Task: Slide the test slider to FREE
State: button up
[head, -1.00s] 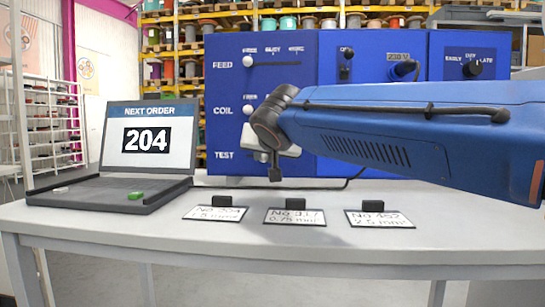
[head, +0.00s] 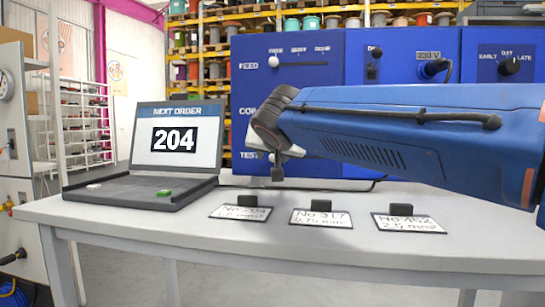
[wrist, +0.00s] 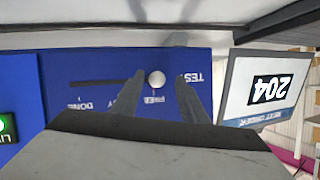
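The test slider's pale round knob (wrist: 156,80) shows in the wrist view, which is upside down. It stands at the end of its dark slot close to the TEST label, in line with the FREE label; DONE is at the far end. My gripper (wrist: 154,78) is open, with one dark finger on each side of the knob in the picture. I cannot tell whether a finger touches it.
A laptop (head: 185,140) reading "NEXT ORDER 204" stands on the grey table (head: 130,225), left of the panel. Several label cards (head: 321,219) with black blocks lie along the table's front. The feed slider knob (head: 273,62) is higher on the panel.

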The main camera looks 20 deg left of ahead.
jog(key=v, duration=1.7)
jog(key=shift+s, duration=0.1)
